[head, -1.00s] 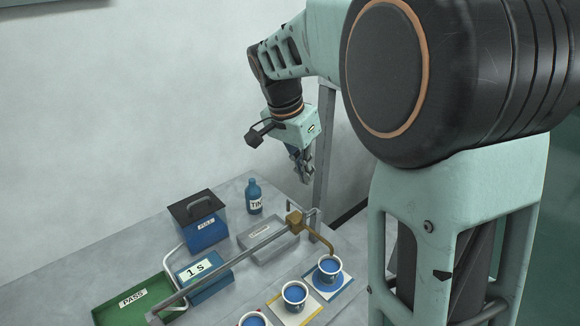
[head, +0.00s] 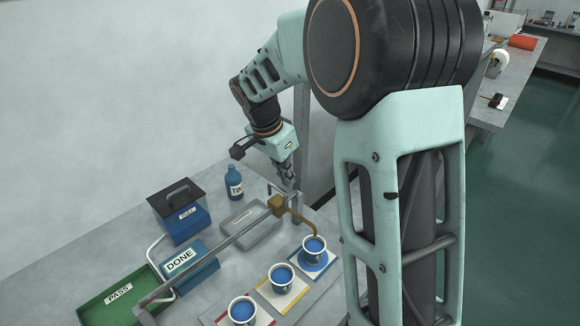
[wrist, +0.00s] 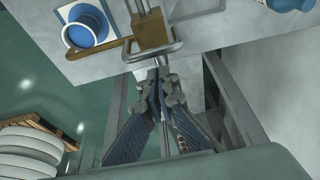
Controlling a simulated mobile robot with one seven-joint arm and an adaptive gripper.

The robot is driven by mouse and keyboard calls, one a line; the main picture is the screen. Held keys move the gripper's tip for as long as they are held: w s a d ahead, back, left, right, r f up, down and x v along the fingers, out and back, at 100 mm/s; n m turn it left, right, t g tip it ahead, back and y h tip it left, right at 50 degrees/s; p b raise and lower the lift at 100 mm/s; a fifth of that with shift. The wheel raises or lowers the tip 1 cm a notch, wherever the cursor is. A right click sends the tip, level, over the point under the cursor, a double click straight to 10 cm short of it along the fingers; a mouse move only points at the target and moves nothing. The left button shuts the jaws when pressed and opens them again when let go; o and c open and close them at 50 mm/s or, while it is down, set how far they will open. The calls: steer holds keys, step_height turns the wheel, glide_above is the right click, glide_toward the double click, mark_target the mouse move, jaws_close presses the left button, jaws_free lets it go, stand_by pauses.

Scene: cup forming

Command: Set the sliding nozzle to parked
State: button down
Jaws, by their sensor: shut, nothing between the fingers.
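The sliding nozzle (head: 278,204) is a brass block with a curved spout, on a grey rail (head: 215,245). It sits near the rail's far end, and its spout hangs over the cup (head: 314,247) on the blue mat. In the wrist view the nozzle block (wrist: 150,33) shows with a metal loop handle (wrist: 152,52) just beyond my fingertips. My gripper (head: 288,180) is shut and empty, pointing down near the far end of the rail. It shows in the wrist view (wrist: 157,78), close to the loop; whether it touches is unclear.
Cups of blue liquid stand on a yellow mat (head: 265,290) and a red mat. A box reading DONE (head: 189,264), a green PASS tray (head: 115,300), a grey tray (head: 262,238), a lidded blue bin (head: 186,227) and a blue bottle (head: 233,183) lie around. A post stands behind my gripper.

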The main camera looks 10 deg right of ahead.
steer(key=shift+s+a+r, duration=0.2)
steer(key=shift+s+a, duration=0.35)
steer(key=shift+a, duration=0.15)
